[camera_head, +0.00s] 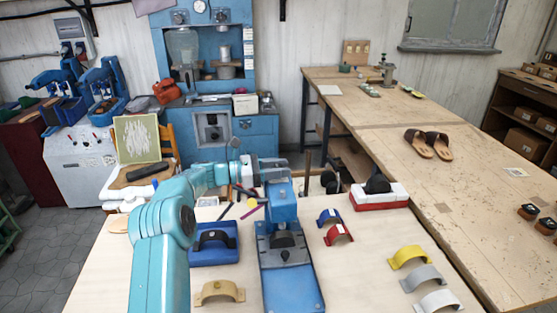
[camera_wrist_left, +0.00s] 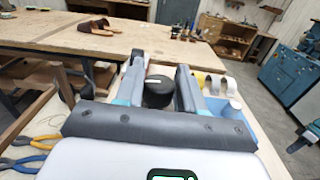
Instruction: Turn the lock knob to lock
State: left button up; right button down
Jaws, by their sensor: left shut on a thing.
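A blue press (camera_head: 290,280) stands on the light table in the middle of the head view. My left arm comes in from the left. Its gripper (camera_head: 272,172) is at the top of the press. In the left wrist view a round black knob (camera_wrist_left: 158,91) sits between the two grey fingers of my left gripper (camera_wrist_left: 159,85), which are shut on it. It looks like the lock knob. In the head view the gripper hides the knob, and I cannot tell how far it is turned. My right gripper is in neither view.
A blue tray (camera_head: 214,256) with a dark strap stands left of the press. Blue and red straps (camera_head: 338,235) lie to its right, with yellow, grey and white ones (camera_head: 410,256) beyond. A red and white box (camera_head: 397,197) stands behind them. A brown sandal pair (camera_head: 438,144) lies on the far bench.

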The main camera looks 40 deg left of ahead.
pick_arm(q)
jog(key=shift+a+r+m+g+h+p, duration=0.1)
jog(key=shift+r+m+g+h+p, duration=0.15)
jog(key=shift+m+g+h+p, duration=0.75)
jog(key=shift+h, duration=0.3)
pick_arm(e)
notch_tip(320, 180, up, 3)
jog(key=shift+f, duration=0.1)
pick_arm(q)
jog(key=shift+f, duration=0.1)
jog(key=o, duration=0.9)
jog(key=shift+f, duration=0.1)
jog(key=shift+o, duration=0.2)
